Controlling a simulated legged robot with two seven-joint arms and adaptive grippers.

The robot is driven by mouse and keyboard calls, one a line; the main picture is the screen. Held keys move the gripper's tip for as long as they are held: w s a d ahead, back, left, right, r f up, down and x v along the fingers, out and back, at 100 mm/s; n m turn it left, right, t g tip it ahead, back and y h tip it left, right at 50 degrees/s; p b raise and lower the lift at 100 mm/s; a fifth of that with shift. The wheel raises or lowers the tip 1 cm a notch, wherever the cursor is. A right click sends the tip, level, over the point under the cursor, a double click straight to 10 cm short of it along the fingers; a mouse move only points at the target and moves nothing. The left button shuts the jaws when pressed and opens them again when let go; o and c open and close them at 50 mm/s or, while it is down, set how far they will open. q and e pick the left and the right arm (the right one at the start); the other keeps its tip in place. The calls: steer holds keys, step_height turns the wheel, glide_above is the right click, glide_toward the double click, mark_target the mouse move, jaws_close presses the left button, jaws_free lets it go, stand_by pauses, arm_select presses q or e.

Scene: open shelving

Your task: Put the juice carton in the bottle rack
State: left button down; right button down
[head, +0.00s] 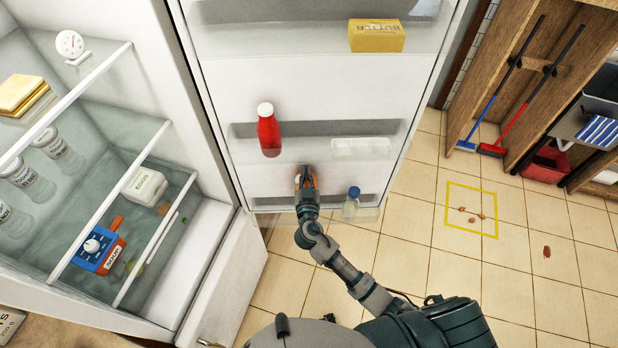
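A blue and orange carton with a white cap (100,247) is inside the open fridge at the lower left; it looks like the juice carton. The lowest shelf of the fridge door (272,201) looks like the bottle rack. A clear bottle with a blue cap (351,203) stands at its right end. My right gripper (306,178) is at the middle of this rack, seen from above and behind. A little orange shows around its fingers; I cannot tell what it is or whether the fingers hold it. My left gripper is not in view.
A red bottle (269,132) and a white egg tray (361,148) are on the door shelf above. A yellow butter box (376,36) is higher. Glass shelves (150,143) hold jars and a white carton (145,186).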

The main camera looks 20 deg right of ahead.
steer(key=shift+f, duration=0.55)
steer(key=shift+w+d+f, duration=0.1)
steer(key=shift+f, duration=0.55)
steer(key=f, duration=0.3)
steer(key=shift+d, duration=0.2)
steer(key=shift+f, duration=0.15)
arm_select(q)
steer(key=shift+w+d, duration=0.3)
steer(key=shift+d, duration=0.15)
arm_select(e)
steer(key=shift+a, duration=0.1)
steer(key=c, duration=1.3)
jaws_free()
steer(key=shift+a+f, duration=0.1)
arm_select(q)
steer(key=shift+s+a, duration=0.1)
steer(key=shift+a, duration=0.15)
